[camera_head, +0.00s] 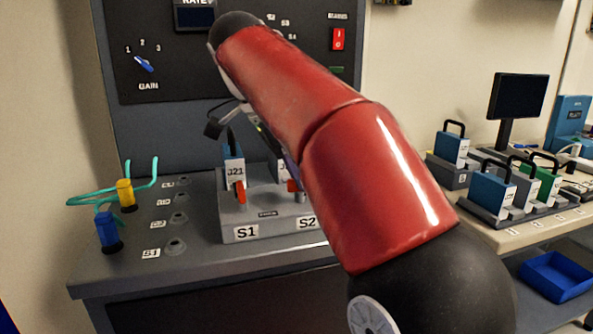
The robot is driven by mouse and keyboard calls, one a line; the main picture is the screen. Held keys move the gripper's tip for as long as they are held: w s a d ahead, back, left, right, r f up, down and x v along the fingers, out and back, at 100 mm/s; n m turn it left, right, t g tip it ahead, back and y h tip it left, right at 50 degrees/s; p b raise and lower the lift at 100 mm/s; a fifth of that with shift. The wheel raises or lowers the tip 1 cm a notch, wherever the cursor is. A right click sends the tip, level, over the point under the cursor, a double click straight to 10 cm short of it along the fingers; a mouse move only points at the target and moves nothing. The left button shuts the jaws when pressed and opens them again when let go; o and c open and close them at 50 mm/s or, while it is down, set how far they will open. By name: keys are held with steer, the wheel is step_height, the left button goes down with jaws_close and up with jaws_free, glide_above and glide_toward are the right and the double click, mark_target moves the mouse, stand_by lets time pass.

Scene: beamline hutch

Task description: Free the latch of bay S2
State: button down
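The bay block (262,226) sits on the bench with labels S1 and S2 on its front. Bay S2 is on the right, and my arm hides much of it. Its red latch (293,186) shows only in part beside my arm, so its exact position cannot be told. Bay S1 holds a handled module (233,168) marked J21, with an orange-red latch (240,193) standing upright before it. A module in S2 shows only as a sliver (283,172).
A panel (180,62) with a blue gain knob (144,64) and a red switch (338,39) rises behind. Blue (108,231) and yellow (126,195) plugs with green cables stand at left near several sockets. A side table (508,238) at right carries more handled modules and a monitor.

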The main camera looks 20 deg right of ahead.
stand_by(0.4)
steer(key=c, duration=1.5)
jaws_free()
